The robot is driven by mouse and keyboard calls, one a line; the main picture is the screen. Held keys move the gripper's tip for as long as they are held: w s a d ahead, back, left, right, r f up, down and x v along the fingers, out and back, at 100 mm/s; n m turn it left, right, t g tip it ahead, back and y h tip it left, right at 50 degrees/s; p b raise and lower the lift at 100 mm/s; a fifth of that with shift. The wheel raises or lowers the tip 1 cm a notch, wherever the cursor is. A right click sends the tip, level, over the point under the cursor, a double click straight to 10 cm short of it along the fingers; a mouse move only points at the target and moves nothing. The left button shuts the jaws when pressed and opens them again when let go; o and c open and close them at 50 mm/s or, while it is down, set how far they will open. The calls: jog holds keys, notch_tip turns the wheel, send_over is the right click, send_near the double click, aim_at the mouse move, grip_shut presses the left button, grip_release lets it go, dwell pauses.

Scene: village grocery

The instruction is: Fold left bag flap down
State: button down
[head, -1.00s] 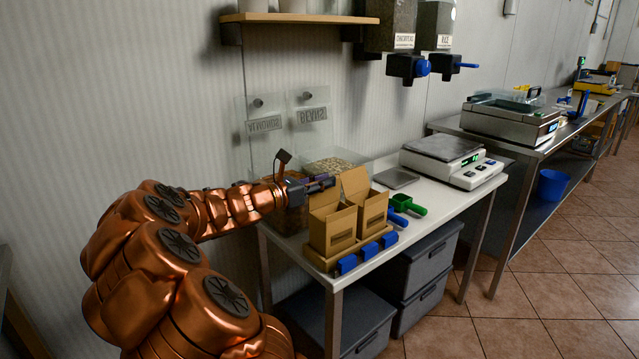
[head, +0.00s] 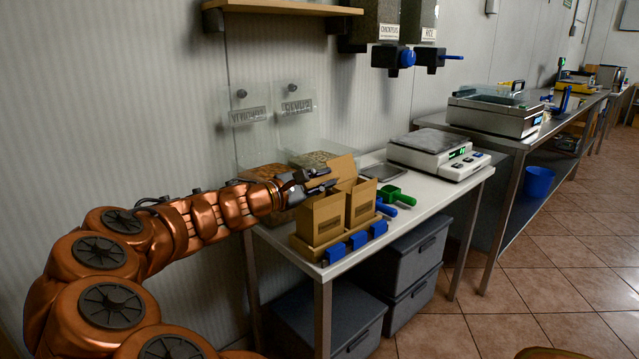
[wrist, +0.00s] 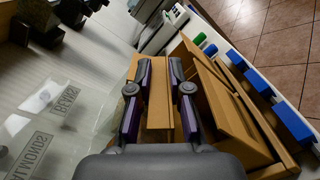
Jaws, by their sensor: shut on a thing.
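Two open brown bags, the left bag (head: 321,220) and the right bag (head: 361,204), stand side by side in a brown holder (head: 307,248) on the white table. The right bag's flap (head: 341,168) stands up at the back. My gripper (head: 327,181) is at the top rear of the left bag. In the wrist view my gripper (wrist: 158,82) has its purple-sided fingers on either side of a brown flap (wrist: 159,105) and is shut on it. In the head view the fingers partly hide that flap.
Several blue clips (head: 358,240) line the holder's front. A blue scoop (head: 386,208) and green scoop (head: 397,194) lie to the right, before a scale (head: 437,149). Clear bins (head: 272,140) stand behind, against the wall. Grey boxes (head: 408,255) sit under the table.

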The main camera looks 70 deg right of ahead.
jog(key=shift+s+a+f+m, duration=0.1)
jog(key=shift+s+f+m, duration=0.1)
jog(key=shift+m, duration=0.3)
jog(key=c, duration=1.1)
grip_release()
jog(key=shift+w, duration=0.1)
